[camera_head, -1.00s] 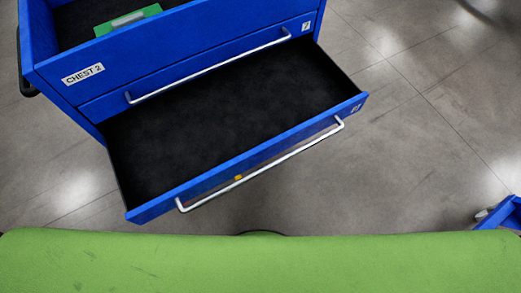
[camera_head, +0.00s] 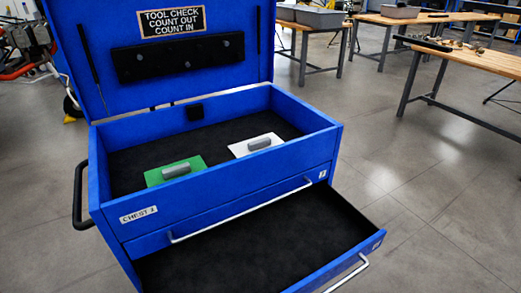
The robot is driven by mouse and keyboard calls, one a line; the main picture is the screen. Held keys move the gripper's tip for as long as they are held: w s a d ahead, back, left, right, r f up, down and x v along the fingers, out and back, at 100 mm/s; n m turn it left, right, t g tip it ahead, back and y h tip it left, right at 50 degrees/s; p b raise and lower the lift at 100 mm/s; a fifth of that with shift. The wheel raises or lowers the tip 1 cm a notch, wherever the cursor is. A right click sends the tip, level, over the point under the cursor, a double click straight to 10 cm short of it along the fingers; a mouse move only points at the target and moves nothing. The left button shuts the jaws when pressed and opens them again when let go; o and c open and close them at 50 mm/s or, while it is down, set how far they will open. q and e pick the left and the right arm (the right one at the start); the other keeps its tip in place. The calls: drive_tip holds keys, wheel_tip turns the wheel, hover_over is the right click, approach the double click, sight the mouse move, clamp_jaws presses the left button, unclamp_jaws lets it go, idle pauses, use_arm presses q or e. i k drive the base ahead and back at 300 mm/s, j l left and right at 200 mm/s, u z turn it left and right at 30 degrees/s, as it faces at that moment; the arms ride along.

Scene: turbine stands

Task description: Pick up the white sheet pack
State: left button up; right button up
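The white sheet pack (camera_head: 249,145) lies flat in the open top compartment of the blue tool chest (camera_head: 235,180), right of centre, with a grey handle (camera_head: 259,143) on top. A green sheet pack (camera_head: 172,173) with a similar grey handle lies to its left, apart from it. Neither of my grippers shows in the head view.
The chest's lid (camera_head: 200,70) stands open at the back. A lower drawer (camera_head: 255,245) is pulled out, and its visible floor is bare. Wooden workbenches (camera_head: 480,60) with grey bins stand at the right rear. The floor right of the chest is clear.

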sight(252, 145)
drive_tip(key=i+l+u, duration=0.1)
drive_tip(key=l, duration=0.2)
drive_tip(key=i+l+u, duration=0.25)
drive_tip(key=l, duration=0.35)
drive_tip(key=i+l+u, duration=0.1)
drive_tip(key=i+l, duration=0.1)
drive_tip(key=l, duration=0.1)
